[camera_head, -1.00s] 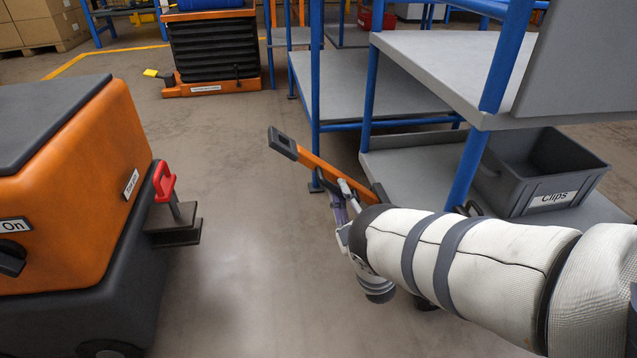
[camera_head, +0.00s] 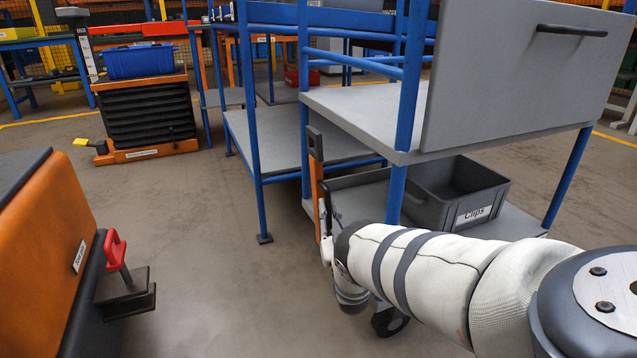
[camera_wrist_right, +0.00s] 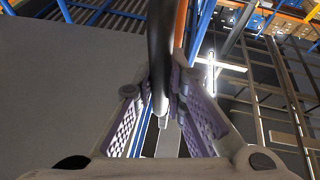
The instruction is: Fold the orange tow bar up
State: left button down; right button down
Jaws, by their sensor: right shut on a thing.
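The orange tow bar (camera_head: 317,190) stands nearly upright at the front left corner of the blue-framed grey shelf cart (camera_head: 350,110). Its dark end piece is at the top. My right gripper (camera_head: 327,240) is at the bar's lower part, mostly hidden behind my own wrist. In the right wrist view, the purple-padded fingers of my right gripper (camera_wrist_right: 160,105) are closed around a dark rod-like part (camera_wrist_right: 160,50). An orange strip of the tow bar (camera_wrist_right: 181,22) shows just behind it. My left gripper is not in view.
An orange tugger (camera_head: 50,250) with a red-handled hitch pin (camera_head: 115,250) stands at the left. A grey bin marked Clips (camera_head: 460,190) sits on the cart's lower shelf. An orange lift table (camera_head: 150,110) is farther back. Floor is clear between tugger and cart.

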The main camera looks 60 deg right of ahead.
jog(key=shift+s+d+m+g+h, duration=0.35)
jog(key=shift+d+m, duration=0.15)
jog(key=shift+m, duration=0.3)
jog(key=c, duration=1.6)
grip_release()
jog(key=shift+s+d, duration=0.1)
jog(key=v, duration=1.2)
